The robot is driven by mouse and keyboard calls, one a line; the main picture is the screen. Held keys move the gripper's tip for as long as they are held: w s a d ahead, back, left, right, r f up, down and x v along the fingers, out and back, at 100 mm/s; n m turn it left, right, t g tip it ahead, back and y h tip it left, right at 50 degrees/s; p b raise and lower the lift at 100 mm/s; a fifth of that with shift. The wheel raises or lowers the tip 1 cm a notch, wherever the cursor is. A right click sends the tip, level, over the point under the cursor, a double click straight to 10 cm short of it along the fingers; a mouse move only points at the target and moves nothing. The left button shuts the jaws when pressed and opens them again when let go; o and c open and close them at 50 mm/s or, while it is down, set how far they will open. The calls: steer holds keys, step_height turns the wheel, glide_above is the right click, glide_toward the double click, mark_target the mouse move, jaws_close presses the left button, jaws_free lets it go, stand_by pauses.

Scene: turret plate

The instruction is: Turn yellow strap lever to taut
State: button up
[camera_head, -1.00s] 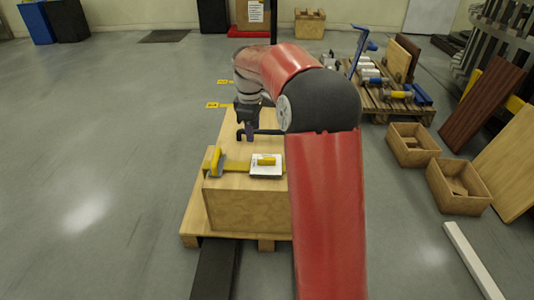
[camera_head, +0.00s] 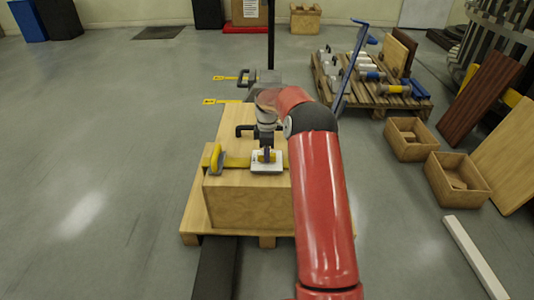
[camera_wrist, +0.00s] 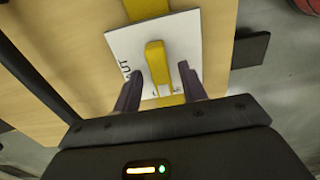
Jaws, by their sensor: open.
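The yellow strap lever (camera_wrist: 158,68) is mounted on a white plate (camera_wrist: 118,42) with dark lettering, partly hidden. The plate sits on a yellow strap (camera_head: 237,162) across the top of the wooden crate (camera_head: 250,206). In the wrist view my gripper (camera_wrist: 158,82) is open, with one dark finger on each side of the lever; I cannot tell whether either finger touches it. In the head view my gripper (camera_head: 265,154) is right over the white plate and hides part of the lever.
A yellow end piece (camera_head: 216,158) stands at the crate's left edge. A pallet with cylinders (camera_head: 376,92) and two wooden bins (camera_head: 458,182) are to the right. The floor at left is clear.

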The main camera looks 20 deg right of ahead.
steer(key=shift+f, duration=0.35)
jaws_close()
